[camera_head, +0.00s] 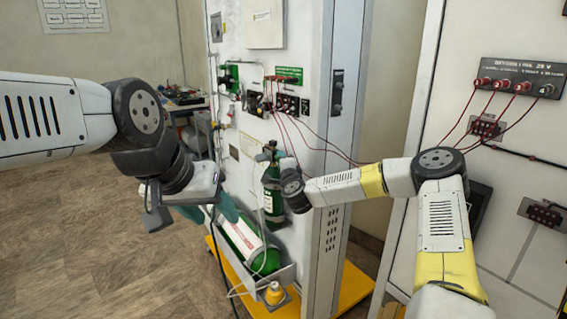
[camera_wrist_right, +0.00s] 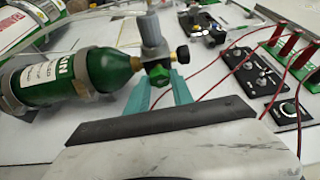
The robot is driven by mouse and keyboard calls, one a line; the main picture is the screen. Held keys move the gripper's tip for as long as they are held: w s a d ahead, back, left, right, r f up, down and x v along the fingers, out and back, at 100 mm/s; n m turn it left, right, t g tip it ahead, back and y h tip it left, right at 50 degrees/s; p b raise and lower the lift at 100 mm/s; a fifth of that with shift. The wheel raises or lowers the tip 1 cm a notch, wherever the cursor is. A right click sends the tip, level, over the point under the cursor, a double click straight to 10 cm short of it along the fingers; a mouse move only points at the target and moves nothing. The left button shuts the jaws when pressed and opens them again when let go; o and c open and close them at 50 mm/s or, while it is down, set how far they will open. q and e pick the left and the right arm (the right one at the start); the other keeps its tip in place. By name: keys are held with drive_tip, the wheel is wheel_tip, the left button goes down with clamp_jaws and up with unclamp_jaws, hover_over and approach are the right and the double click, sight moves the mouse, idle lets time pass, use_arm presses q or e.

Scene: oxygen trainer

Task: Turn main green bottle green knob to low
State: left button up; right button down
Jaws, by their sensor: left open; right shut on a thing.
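The main green bottle (camera_head: 273,200) stands upright on the white panel in the head view. It also shows in the right wrist view (camera_wrist_right: 105,70), with a grey cap (camera_wrist_right: 152,35) and a dark valve with a small gauge at its neck. My right gripper (camera_wrist_right: 160,88) has its teal fingers on both sides of the green knob (camera_wrist_right: 165,80) below the valve and is shut on it. The fingers partly hide the knob. My left gripper (camera_head: 212,209) is open and empty, in front of the panel's left side.
A second green bottle (camera_head: 240,238) with a white label lies in a tray low on the panel. Red cables (camera_head: 310,145) run from the panel's sockets to the oxygen box (camera_head: 520,78) at right. A yellow base (camera_head: 352,285) borders the cabinet. Floor at left is clear.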

drive_tip(key=shift+r+m+g, duration=0.1)
drive_tip(key=shift+m+g, duration=0.6)
drive_tip(key=shift+m, duration=0.7)
drive_tip(key=c, duration=1.1)
unclamp_jaws()
drive_tip(key=v, duration=0.7)
drive_tip(key=shift+s, duration=0.35)
drive_tip(key=shift+d, duration=0.1)
